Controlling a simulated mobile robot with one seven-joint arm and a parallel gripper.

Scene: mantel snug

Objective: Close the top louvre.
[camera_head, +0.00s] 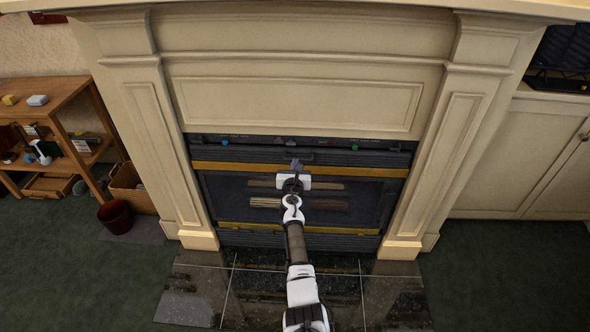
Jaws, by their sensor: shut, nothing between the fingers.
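The top louvre (365,158) is a dark slatted panel across the upper part of the fireplace insert, just above a brass bar (225,167). A dark strip with small knobs shows above the slats, so the louvre seems to hang open; its exact tilt is hard to judge. My gripper (296,165) is shut and empty, in front of the middle of the insert. Its tips overlap the brass bar and the lower edge of the louvre in the picture. I cannot tell whether they touch. My arm hides part of the firebox.
The cream mantel surround (295,102) frames the insert. Below are the dark firebox glass (232,195), a lower brass bar (345,230) and a glossy tiled hearth (200,285). A wooden shelf (45,90) and red bin (114,215) stand left; a cabinet (515,160) stands right.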

